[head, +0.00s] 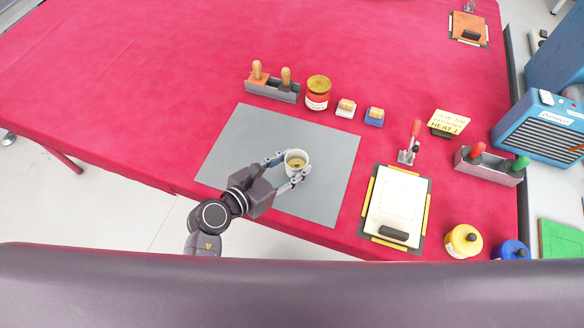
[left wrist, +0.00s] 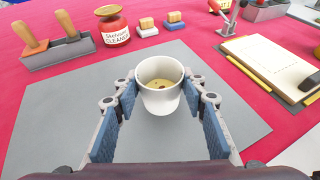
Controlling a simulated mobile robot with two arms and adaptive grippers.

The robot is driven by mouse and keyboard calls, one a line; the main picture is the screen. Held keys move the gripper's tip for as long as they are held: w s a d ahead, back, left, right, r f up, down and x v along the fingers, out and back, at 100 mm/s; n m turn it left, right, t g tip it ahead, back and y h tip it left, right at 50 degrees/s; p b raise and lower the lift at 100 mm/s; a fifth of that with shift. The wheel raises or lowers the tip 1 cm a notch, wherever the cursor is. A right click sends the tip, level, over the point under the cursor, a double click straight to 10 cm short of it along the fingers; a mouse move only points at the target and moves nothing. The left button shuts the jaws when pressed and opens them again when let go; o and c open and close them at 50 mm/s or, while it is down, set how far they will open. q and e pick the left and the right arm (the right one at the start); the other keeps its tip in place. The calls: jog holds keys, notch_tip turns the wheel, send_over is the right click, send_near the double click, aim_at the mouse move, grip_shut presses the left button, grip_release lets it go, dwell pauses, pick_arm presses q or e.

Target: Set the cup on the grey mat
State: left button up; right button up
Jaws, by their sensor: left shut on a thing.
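The white cup (head: 297,157), with a yellowish liquid and dark specks inside, is upright over the right-middle part of the grey mat (head: 240,140). My left gripper (head: 291,166) is shut on the cup, one finger on each side. In the left wrist view the cup (left wrist: 159,98) is between the fingertips (left wrist: 160,92), with bare mat (left wrist: 60,115) around it. I cannot tell whether the cup's base touches the mat or is slightly above it. My right gripper is not in view.
Behind the mat stand a grey holder with wooden-handled tools (head: 272,90), a red cleaner jar (head: 318,93) and two small brushes (head: 346,108). A clipboard (head: 396,207) lies right of the mat. The mat's left part is clear. The red table's (head: 150,70) near edge is close.

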pick_arm(q)
jog(key=shift+f, duration=1.15)
jog(key=o, duration=1.2)
jog(key=shift+f, duration=0.1)
jog(key=shift+o, duration=0.2)
